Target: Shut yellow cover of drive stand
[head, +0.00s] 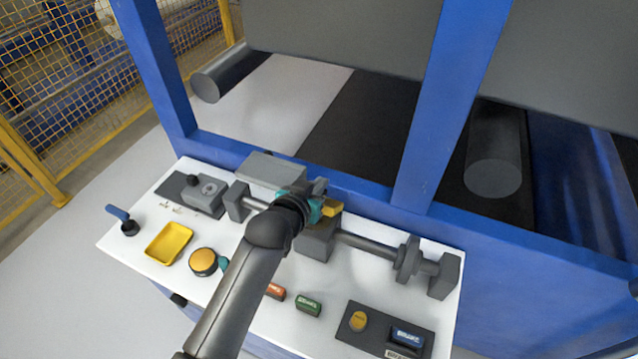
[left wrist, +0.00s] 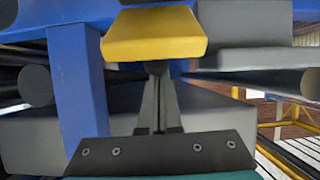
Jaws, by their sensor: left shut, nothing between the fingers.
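The yellow cover (head: 331,209) shows as a small patch beside my left wrist, at the grey drive stand (head: 315,244) on the white panel. Much of the cover is hidden by my arm in the head view. In the left wrist view the cover (left wrist: 155,35) is a thick yellow slab at the top centre. My left gripper (left wrist: 157,68) is shut and empty, its fingertips at the slab's lower edge. I cannot tell whether they touch it, or how far the cover is open. My right gripper is not in view.
A grey shaft (head: 370,246) runs right from the stand to an end bearing. A yellow tray (head: 169,243), a round orange button (head: 203,261) and a blue-handled lever (head: 121,219) stand left. A blue frame post (head: 440,110) rises behind. The panel's front right holds a green block (head: 308,305).

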